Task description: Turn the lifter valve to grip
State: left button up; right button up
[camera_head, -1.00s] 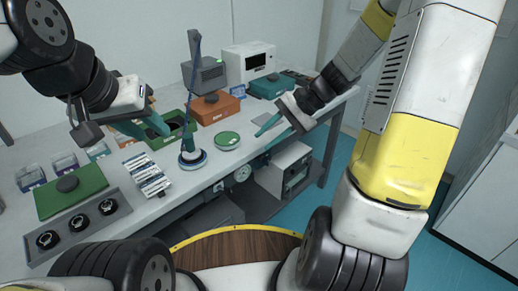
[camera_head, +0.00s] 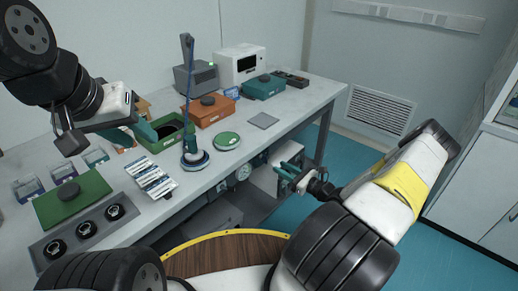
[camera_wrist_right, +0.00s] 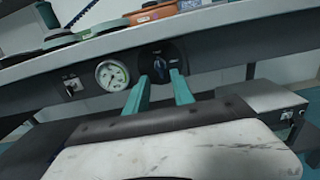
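Which way the knob points is too small to tell. My right gripper (camera_wrist_right: 160,88) is open and empty, its two teal fingers apart just below and in front of the valve. In the head view the right gripper (camera_head: 286,168) is below the table's front edge. My left gripper (camera_head: 146,130) is above the table, beside an open green box (camera_head: 150,143); its finger gap is unclear.
On the table stand a dark lifter post (camera_head: 187,90) with a blue hose, a green disc (camera_head: 227,141), orange (camera_head: 210,113) and teal (camera_head: 263,90) boxes, and a tray with round black pieces (camera_head: 85,230). A switch (camera_wrist_right: 73,87) is left of the gauge. Equipment stands under the table.

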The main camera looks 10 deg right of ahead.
aim_at(267, 160)
jog(key=x, duration=0.7)
jog(key=shift+w+a, duration=0.2)
grip_shut()
